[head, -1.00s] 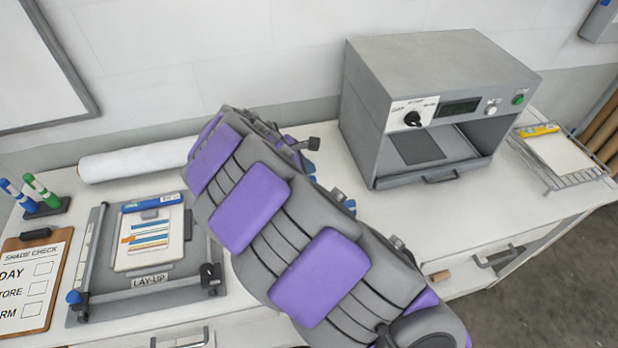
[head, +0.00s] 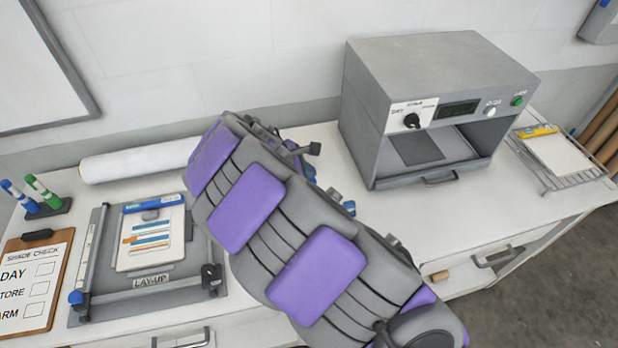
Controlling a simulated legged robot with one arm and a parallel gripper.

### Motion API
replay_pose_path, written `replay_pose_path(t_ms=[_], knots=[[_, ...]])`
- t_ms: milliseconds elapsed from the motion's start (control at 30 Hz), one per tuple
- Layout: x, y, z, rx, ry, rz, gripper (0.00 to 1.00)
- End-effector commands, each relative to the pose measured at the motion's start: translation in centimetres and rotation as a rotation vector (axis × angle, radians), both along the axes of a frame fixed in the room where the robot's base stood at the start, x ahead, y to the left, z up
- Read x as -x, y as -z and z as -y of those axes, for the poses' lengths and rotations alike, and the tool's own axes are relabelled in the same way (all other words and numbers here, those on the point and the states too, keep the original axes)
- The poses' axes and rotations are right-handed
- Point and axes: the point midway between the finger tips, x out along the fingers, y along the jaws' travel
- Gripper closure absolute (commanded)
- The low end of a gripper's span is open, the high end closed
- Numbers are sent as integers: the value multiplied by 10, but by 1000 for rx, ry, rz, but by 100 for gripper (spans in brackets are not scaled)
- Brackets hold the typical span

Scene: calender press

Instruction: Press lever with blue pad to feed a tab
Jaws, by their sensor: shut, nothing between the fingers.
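My purple and grey arm fills the middle of the head view and leans over the bench. My gripper is not visible; the arm's bulk covers that area. No lever with a blue pad can be made out clearly. Small blue bits (head: 348,208) show along the arm's right edge, and I cannot tell whether they belong to a lever or to my arm. No tab can be made out. The bench behind and under the arm is hidden.
A wire rack (head: 548,178) is at far right. The lay-up board (head: 100,250), white roll (head: 135,162), markers (head: 42,190) and clipboard (head: 62,250) are at left. Bare bench lies before the press.

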Motion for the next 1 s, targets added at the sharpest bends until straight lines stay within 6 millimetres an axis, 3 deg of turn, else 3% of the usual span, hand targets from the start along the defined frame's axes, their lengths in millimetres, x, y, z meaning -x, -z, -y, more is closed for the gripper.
replay_pose_path(t_ms=[1000], knots=[[2,8,1,1,2,0,100]])
